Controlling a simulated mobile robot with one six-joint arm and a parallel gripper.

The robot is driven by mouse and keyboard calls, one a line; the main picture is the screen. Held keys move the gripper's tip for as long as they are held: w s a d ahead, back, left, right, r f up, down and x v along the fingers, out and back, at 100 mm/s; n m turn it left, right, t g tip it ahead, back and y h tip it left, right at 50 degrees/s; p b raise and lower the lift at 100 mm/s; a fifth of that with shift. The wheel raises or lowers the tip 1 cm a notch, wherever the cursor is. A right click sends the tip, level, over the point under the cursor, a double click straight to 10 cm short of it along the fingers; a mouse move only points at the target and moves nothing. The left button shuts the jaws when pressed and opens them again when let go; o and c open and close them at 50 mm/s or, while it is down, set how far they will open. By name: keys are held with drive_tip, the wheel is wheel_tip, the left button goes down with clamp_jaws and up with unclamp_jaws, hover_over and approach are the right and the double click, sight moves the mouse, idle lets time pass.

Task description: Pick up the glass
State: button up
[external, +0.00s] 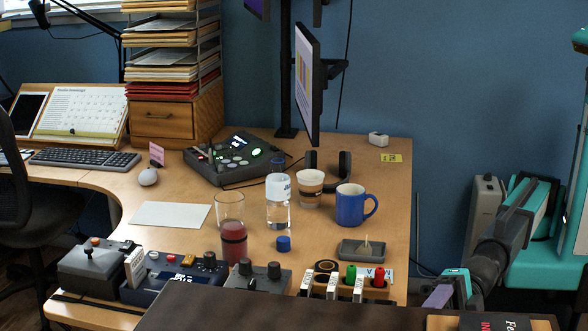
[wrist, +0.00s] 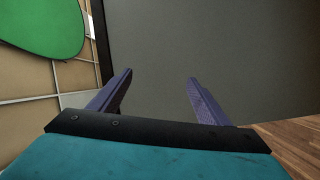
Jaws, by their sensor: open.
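The clear empty glass (external: 229,203) stands upright on the wooden desk (external: 180,190) in the external view. A dark red bottle (external: 233,240) stands in front of it and hides part of its lower half. A clear water bottle (external: 278,211) with a pale label stands to its right. My gripper (external: 438,296) is low at the right in the external view, beyond the desk's right edge and well apart from the glass. In the wrist view its purple fingers (wrist: 158,84) are spread apart with nothing between them. The glass is not in the wrist view.
A paper cup (external: 310,188), blue mug (external: 350,205), blue cap (external: 283,243) and grey tray (external: 362,249) stand right of the glass. Control boxes (external: 172,276) line the desk's front. A dark surface (external: 270,311) fills the foreground. White paper (external: 170,215) lies left of the glass.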

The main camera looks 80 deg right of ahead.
drive_tip(key=w+d+r+n+t+h+p, duration=0.25)
drive_tip(key=w+d+p, duration=0.35)
drive_tip(key=w, duration=0.6)
drive_tip(key=w+d+r+n+t+h+p, duration=0.15)
drive_tip(key=w+d+r+h+p, duration=0.35)
drive_tip(key=w, duration=0.8)
drive_tip(key=w+d+r+t+h+p, duration=0.2)
drive_tip(key=w+d+r+h+p, duration=0.3)
drive_tip(key=w+d, duration=0.6)
drive_tip(key=w+d+r+t+h+p, duration=0.15)
drive_tip(key=w+d+h+p, duration=0.4)
drive_tip(key=d, duration=0.75)
drive_tip(key=w+d+f+h+p, duration=0.1)
drive_tip(key=w+d+f+h, duration=0.15)
drive_tip(key=d, duration=0.25)
drive_tip(key=w+d+f+h+p, duration=0.1)
drive_tip(key=w+d+f, duration=0.15)
drive_tip(key=d, duration=0.35)
drive_tip(key=s+d+f+m+g+h+b, duration=0.1)
drive_tip(key=s+d+f, duration=0.1)
drive_tip(key=f, duration=0.4)
drive_tip(key=s+d+f+m+g+h+b, duration=0.1)
drive_tip(key=s+d+f+g+h, duration=0.1)
drive_tip(key=d+f, duration=0.2)
wheel_tip(320, 180, down, 2)
drive_tip(key=shift+d+f+m, duration=0.15)
drive_tip(key=shift+d+m, duration=0.15)
drive_tip(key=shift+w, duration=0.1)
